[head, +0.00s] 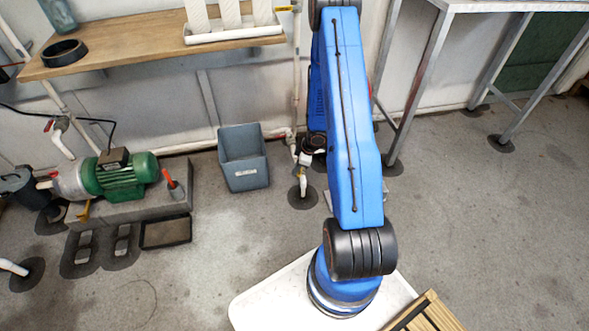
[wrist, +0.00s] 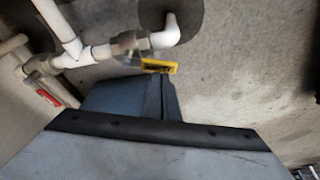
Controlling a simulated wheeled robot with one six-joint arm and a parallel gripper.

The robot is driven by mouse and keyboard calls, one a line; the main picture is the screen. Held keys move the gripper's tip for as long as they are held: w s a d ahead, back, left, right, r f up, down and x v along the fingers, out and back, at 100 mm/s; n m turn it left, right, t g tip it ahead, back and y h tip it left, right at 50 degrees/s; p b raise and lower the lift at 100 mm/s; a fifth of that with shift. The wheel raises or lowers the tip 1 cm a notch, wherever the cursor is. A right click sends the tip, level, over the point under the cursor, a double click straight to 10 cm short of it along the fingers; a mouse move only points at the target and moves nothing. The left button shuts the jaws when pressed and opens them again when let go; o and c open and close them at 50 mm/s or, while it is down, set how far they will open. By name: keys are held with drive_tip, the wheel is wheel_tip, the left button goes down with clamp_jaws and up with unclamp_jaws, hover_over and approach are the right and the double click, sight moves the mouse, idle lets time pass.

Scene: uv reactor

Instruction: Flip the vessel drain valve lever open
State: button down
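In the wrist view, a grey metal valve (wrist: 131,44) sits on a white pipe that ends in an elbow above a dark round patch on the floor. A yellow lever (wrist: 159,66) with dark marks is beside this valve. My gripper (wrist: 135,98) shows as dark blue parts just below the lever in the picture, seen past a grey body with a black band. Lever and gripper look close; whether they touch cannot be told. The fingertips are not clear enough to show open or shut. In the head view, my blue arm hides the gripper.
A red handle (wrist: 58,92) is on piping at the left of the wrist view. In the head view, a grey bin (head: 243,158) stands left of the white drain pipe (head: 302,187). A green pump (head: 121,175) sits farther left. Table legs stand to the right.

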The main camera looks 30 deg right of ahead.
drive_tip(key=shift+s+d, duration=0.15)
drive_tip(key=shift+s, duration=0.1)
drive_tip(key=shift+s+d, duration=0.4)
drive_tip(key=shift+d, duration=0.05)
drive_tip(key=shift+s+d, duration=0.15)
idle(0.4)
wheel_tip(320, 180, up, 10)
drive_tip(key=a, duration=0.1)
drive_tip(key=shift+w+f, duration=0.25)
drive_tip(key=shift+w, duration=0.05)
idle(0.8)
idle(0.4)
